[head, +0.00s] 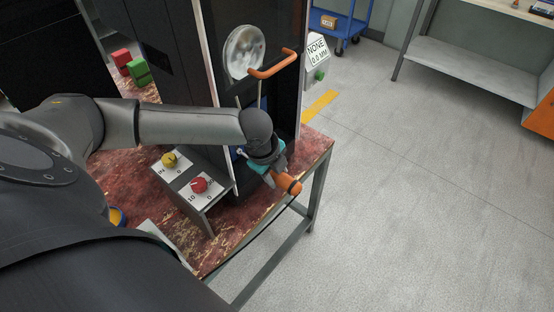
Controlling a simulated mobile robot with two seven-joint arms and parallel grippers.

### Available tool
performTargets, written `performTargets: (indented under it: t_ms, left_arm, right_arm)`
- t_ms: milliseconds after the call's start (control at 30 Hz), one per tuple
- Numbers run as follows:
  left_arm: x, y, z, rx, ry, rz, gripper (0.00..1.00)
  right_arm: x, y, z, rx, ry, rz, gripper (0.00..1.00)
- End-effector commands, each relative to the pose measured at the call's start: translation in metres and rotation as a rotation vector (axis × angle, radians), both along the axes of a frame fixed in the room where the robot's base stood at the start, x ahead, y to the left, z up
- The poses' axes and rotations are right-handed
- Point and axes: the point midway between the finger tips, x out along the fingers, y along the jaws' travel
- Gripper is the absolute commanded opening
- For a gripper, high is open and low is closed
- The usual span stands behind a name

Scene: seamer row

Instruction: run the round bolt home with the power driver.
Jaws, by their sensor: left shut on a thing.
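My left arm comes in from the left, and its gripper (270,163) is at the right end of the red-stained table, in front of the dark machine. It is shut on the power driver (288,184), which has a teal body and an orange end pointing down and right. The gripper and wrist hide much of the driver. A small pale tip shows left of the wrist, close to the machine; I cannot tell what it touches. I cannot make out the round bolt. My right gripper is not in view.
The machine has a round metal disc (244,52) and an orange-gripped lever (272,65). A sloped panel carries a yellow knob (169,159) and a red knob (199,184). Red and green blocks (138,71) lie at the back left. The floor (430,190) on the right is clear.

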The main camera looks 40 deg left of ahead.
Motion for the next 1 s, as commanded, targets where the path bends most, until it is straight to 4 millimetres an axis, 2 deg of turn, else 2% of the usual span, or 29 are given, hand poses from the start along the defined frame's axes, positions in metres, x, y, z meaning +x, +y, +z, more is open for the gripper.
performTargets:
  t_ms: [33, 367, 1000]
  left_arm:
    - [0.002, 0.009, 0.001, 0.020, -0.004, 0.009, 0.00]
    - [0.002, 0.009, 0.002, 0.022, -0.003, 0.010, 0.00]
    - [-0.002, -0.035, 0.002, 0.008, -0.001, 0.002, 0.00]
  right_arm:
    - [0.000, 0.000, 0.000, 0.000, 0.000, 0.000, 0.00]
    - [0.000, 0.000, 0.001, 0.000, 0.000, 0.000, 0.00]
    - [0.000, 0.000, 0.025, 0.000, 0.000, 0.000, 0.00]
